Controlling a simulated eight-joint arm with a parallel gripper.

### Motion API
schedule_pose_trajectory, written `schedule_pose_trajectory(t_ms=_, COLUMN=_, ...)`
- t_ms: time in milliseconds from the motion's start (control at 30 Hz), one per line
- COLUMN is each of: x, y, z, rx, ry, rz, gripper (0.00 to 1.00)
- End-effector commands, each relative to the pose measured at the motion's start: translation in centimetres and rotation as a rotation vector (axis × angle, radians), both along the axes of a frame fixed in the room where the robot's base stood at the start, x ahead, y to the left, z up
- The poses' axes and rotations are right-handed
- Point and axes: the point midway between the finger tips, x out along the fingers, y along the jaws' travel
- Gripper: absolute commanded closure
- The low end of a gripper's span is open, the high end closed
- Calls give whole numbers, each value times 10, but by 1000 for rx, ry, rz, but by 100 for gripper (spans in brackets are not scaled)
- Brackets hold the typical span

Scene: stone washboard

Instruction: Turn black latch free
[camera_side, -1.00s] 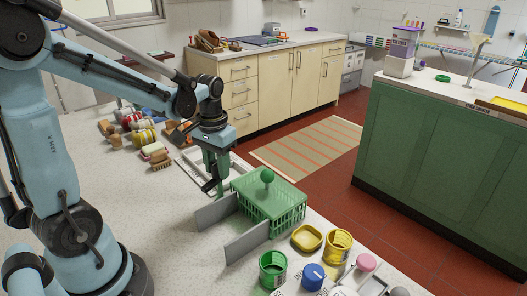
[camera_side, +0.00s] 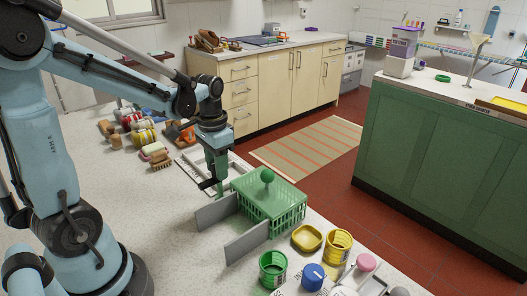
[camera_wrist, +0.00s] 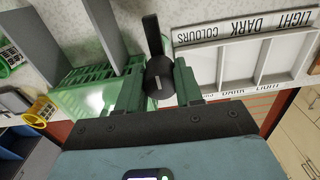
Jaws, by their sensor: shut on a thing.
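The black latch (camera_wrist: 158,77) shows in the wrist view as a round hub with a bar pointing to the top of the picture. My gripper (camera_wrist: 159,82) has its two green fingers on either side of the hub and is shut on it. In the side view my gripper (camera_side: 218,180) points down beside the green basket (camera_side: 285,215), at its left. The dark bar of the latch (camera_side: 207,184) sticks out to the left of the fingers there. What the latch is fixed to is hidden. The basket's green lid (camera_side: 272,190) has a round knob on top.
Two grey panels (camera_side: 246,243) stand left of the basket. A white divided tray (camera_wrist: 240,62) marked LIGHT and DARK COLOURS lies beside my gripper. Yellow, green and blue containers (camera_side: 272,268) crowd the front edge.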

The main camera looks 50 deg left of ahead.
Motion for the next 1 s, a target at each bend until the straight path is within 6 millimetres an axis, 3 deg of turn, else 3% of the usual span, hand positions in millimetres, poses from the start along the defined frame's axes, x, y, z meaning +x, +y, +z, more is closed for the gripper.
schedule_pose_trajectory(t_ms=67, x=0, y=0, z=0, rx=0, ry=0, rz=-2, gripper=95)
schedule_pose_trajectory(t_ms=100, x=0, y=0, z=0, rx=0, ry=0, rz=-2, gripper=62)
schedule_pose_trajectory(t_ms=267, x=0, y=0, z=0, rx=0, ry=0, rz=-1, gripper=39)
schedule_pose_trajectory(t_ms=667, x=0, y=0, z=6, rx=0, ry=0, rz=0, gripper=39)
schedule_pose_trajectory(t_ms=1000, x=0, y=0, z=50, rx=0, ry=0, rz=0, gripper=39)
